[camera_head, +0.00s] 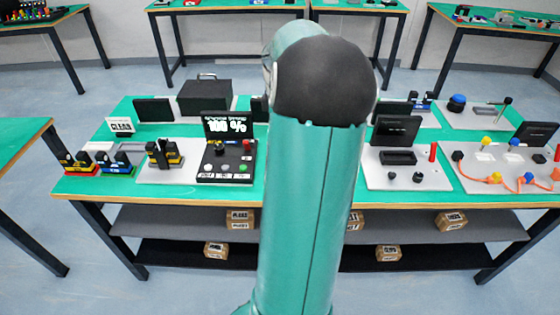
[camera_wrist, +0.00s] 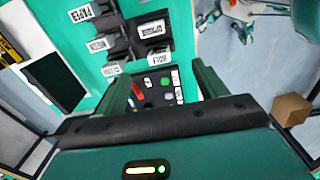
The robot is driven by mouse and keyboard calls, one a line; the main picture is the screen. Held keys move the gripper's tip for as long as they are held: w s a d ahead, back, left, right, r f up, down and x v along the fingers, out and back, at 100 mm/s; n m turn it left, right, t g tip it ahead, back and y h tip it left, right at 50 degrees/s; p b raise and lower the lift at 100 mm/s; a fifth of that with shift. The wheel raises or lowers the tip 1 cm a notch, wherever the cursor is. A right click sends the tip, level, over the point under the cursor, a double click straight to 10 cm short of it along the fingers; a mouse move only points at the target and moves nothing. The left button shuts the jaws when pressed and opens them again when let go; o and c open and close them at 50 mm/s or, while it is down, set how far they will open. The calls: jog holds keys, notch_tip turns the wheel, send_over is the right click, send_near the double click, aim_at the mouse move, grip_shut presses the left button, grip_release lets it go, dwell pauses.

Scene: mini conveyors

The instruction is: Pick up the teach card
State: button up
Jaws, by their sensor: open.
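I cannot tell any object in either view as the teach card for certain. In the head view, a small white sign with dark lettering (camera_head: 121,126) stands at the left of the green-topped table. My gripper (camera_wrist: 166,88) is in the wrist view, its two dark green fingers apart with nothing held. Beyond the fingers lies a black control panel (camera_wrist: 152,95) with red, green and white controls. How far the fingers are from it is unclear. In the head view my arm covers the table's middle, and my gripper does not show.
The green table (camera_head: 100,187) carries a black button panel with a lettered screen (camera_head: 228,126), a dark case (camera_head: 205,97) and a grey board with a red post (camera_head: 410,178). Boxes (camera_head: 240,218) sit on the shelf below. Labelled dark bins (camera_wrist: 152,28) show in the wrist view.

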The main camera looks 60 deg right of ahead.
jog(key=f, duration=0.5)
jog(key=s+d+f, duration=0.1)
jog(key=f, duration=0.4)
jog(key=s+d+f, duration=0.1)
jog(key=f, duration=0.3)
jog(key=shift+s+d+f, duration=0.1)
jog(key=shift+d+f, duration=0.15)
jog(key=shift+f, duration=0.15)
jog(key=shift+c, duration=0.2)
jog(key=c, duration=1)
